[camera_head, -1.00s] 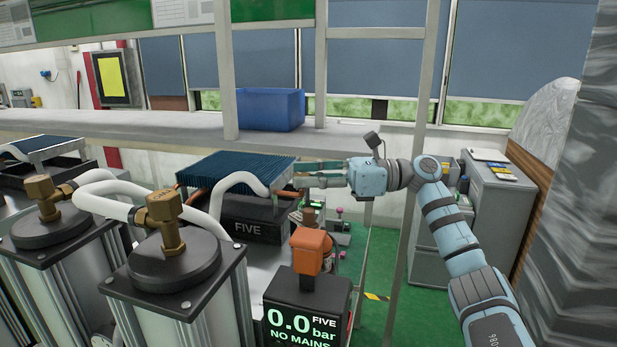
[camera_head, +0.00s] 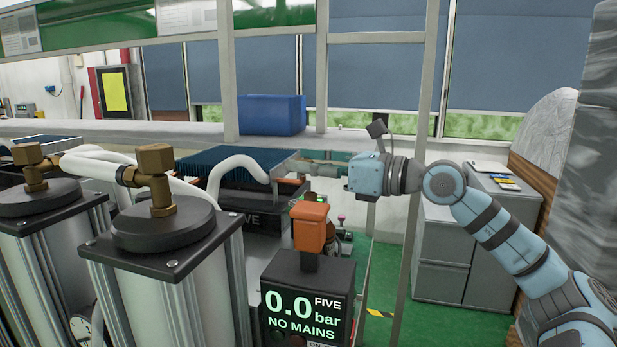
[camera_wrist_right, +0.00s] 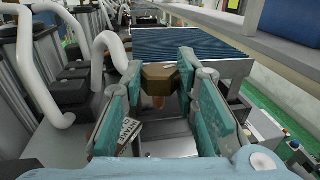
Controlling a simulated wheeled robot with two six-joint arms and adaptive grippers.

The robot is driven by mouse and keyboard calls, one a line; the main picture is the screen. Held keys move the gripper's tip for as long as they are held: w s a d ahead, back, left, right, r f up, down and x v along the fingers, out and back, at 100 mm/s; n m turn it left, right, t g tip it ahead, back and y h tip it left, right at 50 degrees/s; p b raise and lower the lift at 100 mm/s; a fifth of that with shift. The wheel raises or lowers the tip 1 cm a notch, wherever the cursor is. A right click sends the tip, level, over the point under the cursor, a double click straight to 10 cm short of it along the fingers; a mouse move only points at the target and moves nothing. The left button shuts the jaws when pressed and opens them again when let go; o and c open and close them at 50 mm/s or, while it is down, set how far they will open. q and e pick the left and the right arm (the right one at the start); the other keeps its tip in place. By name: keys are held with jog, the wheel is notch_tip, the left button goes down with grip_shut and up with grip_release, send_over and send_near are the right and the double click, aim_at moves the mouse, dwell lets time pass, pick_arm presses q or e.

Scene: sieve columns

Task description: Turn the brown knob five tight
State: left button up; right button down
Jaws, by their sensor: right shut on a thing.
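The brown knob (camera_wrist_right: 161,78), with flat facets, sits between my right fingertips in the right wrist view. In the head view my right gripper (camera_head: 296,166) reaches in from the right, beside the dark ribbed block. A black display box (camera_head: 310,290) labelled FIVE reads 0.0 bar and NO MAINS, with an orange-brown handle (camera_head: 310,225) on top. My left gripper is not in view.
Metal columns with black caps (camera_head: 162,226) and brass elbows (camera_head: 157,178) stand at left, with white hoses (camera_head: 240,165) behind. A blue bin (camera_head: 270,115) stands on the shelf. A grey frame post (camera_head: 420,150) rises by my right arm. Green floor shows at lower right.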

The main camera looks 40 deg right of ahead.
jog(key=m+h, duration=0.1)
jog(key=m+t+h, duration=0.1)
jog(key=h, duration=0.1)
jog(key=shift+s+a+f+h+p, duration=0.1)
jog(key=shift+a+f+h+p, duration=0.05)
jog(key=shift+a+h+p, duration=0.2)
jog(key=m+h, duration=0.1)
jog(key=m+h+p, duration=0.1)
jog(key=shift+r+t+h, duration=0.25)
jog(key=shift+t+h, duration=0.05)
jog(key=shift+h, duration=0.05)
jog(key=shift+a+r+m+h+p, duration=0.1)
jog(key=shift+r+m+h+p, duration=0.05)
jog(key=shift+m+h+p, duration=0.95)
jog(key=shift+h, duration=0.6)
jog(key=h+b, duration=0.1)
jog(key=b, duration=0.1)
jog(key=m+h+b, duration=0.1)
jog(key=b, duration=0.1)
jog(key=shift+w+f+m, duration=0.2)
jog(key=shift+f+m, duration=0.1)
jog(key=shift+f, duration=0.05)
jog(key=shift+b, duration=0.4)
jog(key=shift+f+g, duration=0.1)
jog(key=shift+g, duration=0.3)
